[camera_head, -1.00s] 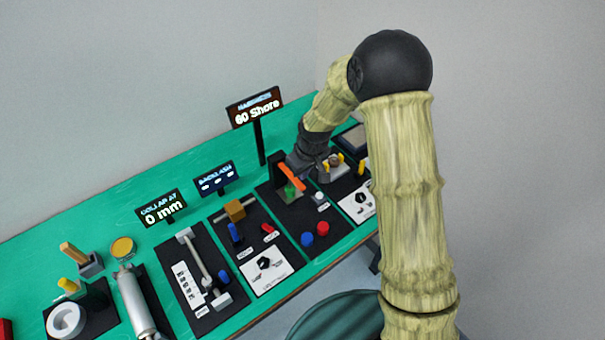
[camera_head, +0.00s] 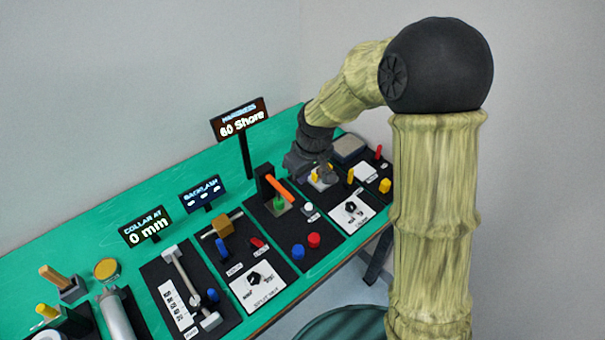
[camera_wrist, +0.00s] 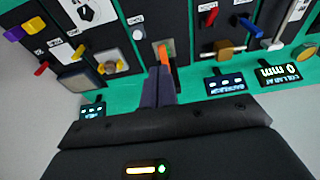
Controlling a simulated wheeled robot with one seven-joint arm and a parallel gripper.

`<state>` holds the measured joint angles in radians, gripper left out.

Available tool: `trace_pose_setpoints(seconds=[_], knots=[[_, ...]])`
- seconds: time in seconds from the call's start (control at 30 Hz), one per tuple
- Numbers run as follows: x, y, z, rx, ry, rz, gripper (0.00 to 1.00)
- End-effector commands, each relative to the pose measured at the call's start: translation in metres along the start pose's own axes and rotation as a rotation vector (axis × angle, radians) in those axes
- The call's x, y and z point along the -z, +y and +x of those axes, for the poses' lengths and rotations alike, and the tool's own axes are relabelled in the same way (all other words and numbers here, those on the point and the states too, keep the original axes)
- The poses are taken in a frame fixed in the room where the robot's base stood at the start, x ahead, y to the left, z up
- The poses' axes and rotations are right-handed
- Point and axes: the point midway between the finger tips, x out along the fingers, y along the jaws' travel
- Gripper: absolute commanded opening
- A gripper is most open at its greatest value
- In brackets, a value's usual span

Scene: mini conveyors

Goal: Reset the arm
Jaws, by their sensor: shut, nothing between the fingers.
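My arm reaches over the bench from the right in the head view. My gripper (camera_head: 324,174) hangs above the back of the panels, right of the hardness station's orange lever (camera_head: 280,188), and partly hides a small fixture with yellow parts. In the wrist view my gripper's dark fingers (camera_wrist: 160,82) are together with nothing between them. The orange lever (camera_wrist: 165,54) shows just beyond their tips in that view; in the head view the gripper stands apart from it.
The green bench (camera_head: 75,222) carries several black panels with knobs, sliders and buttons. A hardness display (camera_head: 239,118) on a post reads 60 Shore. The collar display (camera_head: 146,227) reads 0 mm. A backlash display (camera_head: 201,193) stands between them. A grey wall is behind.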

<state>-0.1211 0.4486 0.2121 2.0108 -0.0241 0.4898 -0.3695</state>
Motion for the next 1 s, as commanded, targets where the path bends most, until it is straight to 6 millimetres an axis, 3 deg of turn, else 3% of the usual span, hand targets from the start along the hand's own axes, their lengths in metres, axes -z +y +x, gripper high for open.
trace_pose_setpoints(seconds=[0.23,0.37,0.47,0.63,0.8,0.9,1.0], knots=[[-0.001,0.000,0.000,-0.001,0.000,0.002,0.00],[-0.015,0.006,-0.008,-0.017,-0.003,0.046,0.00],[-0.043,0.014,-0.022,-0.045,-0.006,0.134,0.00],[-0.116,0.024,-0.052,-0.105,-0.005,0.370,0.00],[-0.181,0.019,-0.071,-0.143,0.008,0.590,0.00],[-0.200,0.015,-0.076,-0.151,0.013,0.659,0.00],[-0.205,0.014,-0.076,-0.153,0.014,0.681,0.00]])
